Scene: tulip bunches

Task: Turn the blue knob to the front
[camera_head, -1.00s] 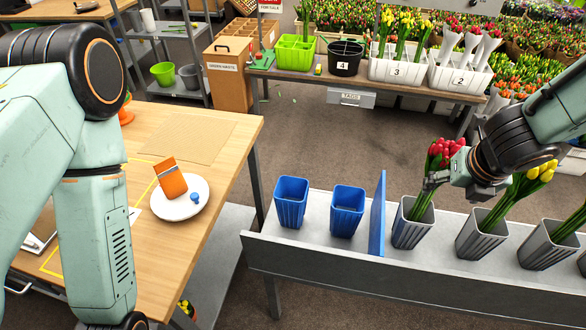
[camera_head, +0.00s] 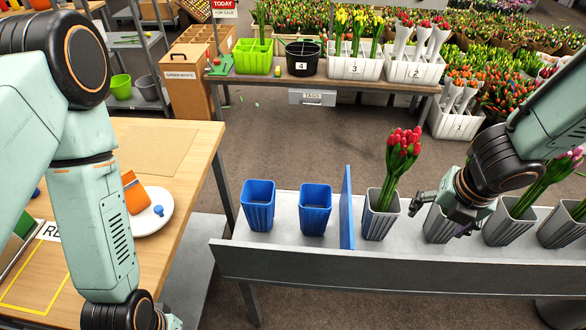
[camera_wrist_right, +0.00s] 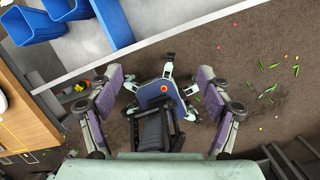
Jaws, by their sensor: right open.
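The blue knob (camera_head: 158,210) stands near the right edge of a round white disc (camera_head: 152,228) on the wooden table at the left. An orange block (camera_head: 134,193) stands on the disc behind the knob, partly hidden by my left arm. My right gripper (camera_head: 420,205) is open, beside the vase of red tulips and in front of a grey vase. It is far to the right of the knob. In the right wrist view the spread fingers (camera_wrist_right: 160,88) show with nothing between them. My left arm hangs in front of the table; its gripper is below the picture.
A grey bench (camera_head: 280,262) holds two blue buckets (camera_head: 315,212), a blue divider (camera_head: 347,205) and several grey vases. Red tulips (camera_head: 403,150) stand in the nearest vase. A gap separates the bench from the wooden table (camera_head: 190,150). A back table holds numbered crates.

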